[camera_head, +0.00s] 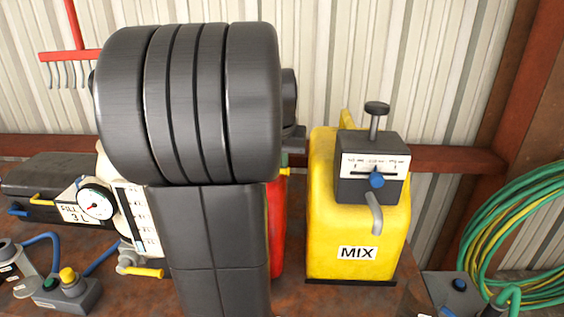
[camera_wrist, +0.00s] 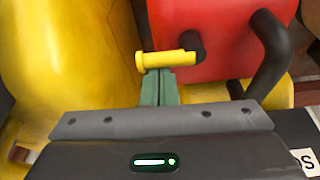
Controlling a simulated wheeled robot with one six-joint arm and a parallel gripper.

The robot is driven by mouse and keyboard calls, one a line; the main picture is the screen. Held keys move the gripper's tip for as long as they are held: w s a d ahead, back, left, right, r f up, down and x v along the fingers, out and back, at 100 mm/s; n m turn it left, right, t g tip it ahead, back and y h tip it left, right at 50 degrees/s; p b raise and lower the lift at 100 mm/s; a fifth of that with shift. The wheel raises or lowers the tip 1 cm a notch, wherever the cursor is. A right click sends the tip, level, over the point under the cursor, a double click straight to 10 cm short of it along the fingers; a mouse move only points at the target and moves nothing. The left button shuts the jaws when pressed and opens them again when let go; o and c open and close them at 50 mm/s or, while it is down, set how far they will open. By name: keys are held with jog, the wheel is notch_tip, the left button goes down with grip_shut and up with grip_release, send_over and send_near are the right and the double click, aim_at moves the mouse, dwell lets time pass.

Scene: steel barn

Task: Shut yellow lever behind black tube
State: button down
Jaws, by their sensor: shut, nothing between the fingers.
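In the wrist view a yellow lever (camera_wrist: 165,60) lies roughly level across the picture, its right end at a dark pivot on the red container (camera_wrist: 225,25). A bent black tube (camera_wrist: 268,55) stands to the right of the lever on the same container. My gripper (camera_wrist: 158,78) is shut and empty, its greenish fingertips right at the lever's lower edge. I cannot tell whether they touch it. In the head view my arm hides the lever, the tube and the gripper; only a strip of the red container (camera_head: 277,230) shows.
A white container with a gauge (camera_head: 97,201) and another yellow lever (camera_head: 145,272) is at left. Green hoses (camera_head: 520,225) hang at far right.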

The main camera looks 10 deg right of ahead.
jog(key=shift+s+m, duration=0.15)
jog(key=shift+m, duration=0.35)
jog(key=m, duration=0.1)
jog(key=s+m+h, duration=0.1)
jog(key=shift+a+m+g, duration=0.1)
jog(key=shift+m+g, duration=0.2)
jog(key=m, duration=0.1)
jog(key=s+m, duration=0.1)
jog(key=m, duration=0.1)
jog(key=shift+a+m+g+h, duration=0.2)
jog(key=shift+m+g+h, duration=0.1)
jog(key=shift+g+h, duration=0.1)
jog(key=m, duration=0.2)
jog(key=m+g, duration=0.1)
jog(key=shift+s+a+m, duration=0.3)
jog(key=shift+s+a, duration=0.1)
jog(key=m, duration=0.2)
jog(key=a+m+g, duration=0.1)
jog(key=m, duration=0.1)
jog(key=shift+s+h, duration=0.3)
jog(key=shift+s, duration=0.05)
jog(key=shift+w, duration=0.15)
jog(key=shift+w+a, duration=0.1)
jog(key=shift+w, duration=0.55)
